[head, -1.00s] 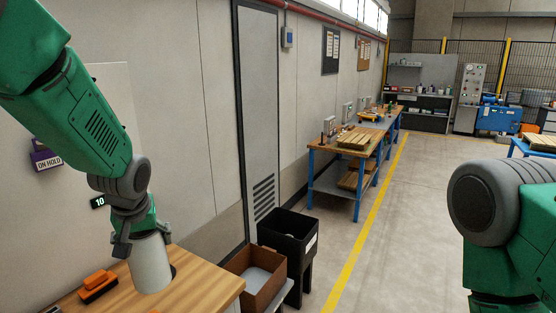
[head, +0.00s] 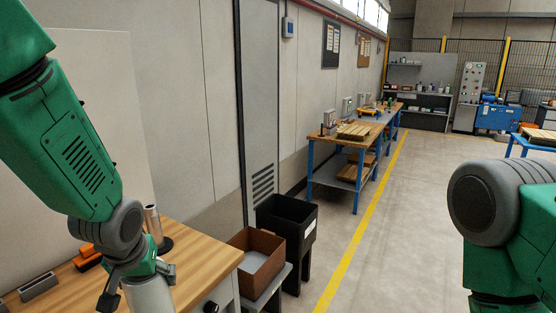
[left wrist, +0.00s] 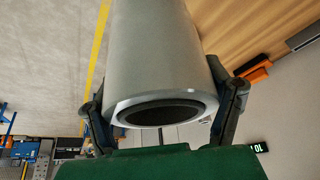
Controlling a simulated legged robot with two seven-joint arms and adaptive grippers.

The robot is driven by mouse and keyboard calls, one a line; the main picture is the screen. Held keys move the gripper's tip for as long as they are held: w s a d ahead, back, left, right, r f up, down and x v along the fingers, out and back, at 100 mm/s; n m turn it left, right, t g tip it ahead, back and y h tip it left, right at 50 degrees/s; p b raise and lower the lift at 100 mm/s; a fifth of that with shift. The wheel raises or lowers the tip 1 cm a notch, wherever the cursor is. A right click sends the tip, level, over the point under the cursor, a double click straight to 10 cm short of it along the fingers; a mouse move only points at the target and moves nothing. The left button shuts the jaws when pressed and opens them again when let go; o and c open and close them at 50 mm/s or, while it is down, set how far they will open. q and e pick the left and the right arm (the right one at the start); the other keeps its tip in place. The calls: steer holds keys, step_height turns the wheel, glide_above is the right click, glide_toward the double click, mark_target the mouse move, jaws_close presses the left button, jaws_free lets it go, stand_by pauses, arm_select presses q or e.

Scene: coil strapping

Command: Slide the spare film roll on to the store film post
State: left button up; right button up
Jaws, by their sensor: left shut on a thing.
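The spare film roll (head: 150,297) is a pale grey-white hollow cylinder at the bottom left of the head view, its lower part cut off by the frame. My left gripper (head: 140,280) is shut on it near its upper end. In the left wrist view the roll (left wrist: 150,55) lies between both fingers of the left gripper (left wrist: 162,108), and its open end shows a dark core ring. My right gripper is out of view.
The wooden bench top (head: 205,257) carries an orange tool (head: 88,258) and a grey block (head: 38,288) on the left. A brown open box (head: 262,265) and a black bin (head: 290,225) stand beyond its right edge. A wall rises behind the bench.

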arm_select(q)
steer(key=s+d+f+m+b, duration=0.2)
steer(key=s+f+b, duration=0.5)
steer(key=f, duration=0.4)
steer(key=shift+d+f+h, duration=0.25)
steer(key=shift+h, duration=0.15)
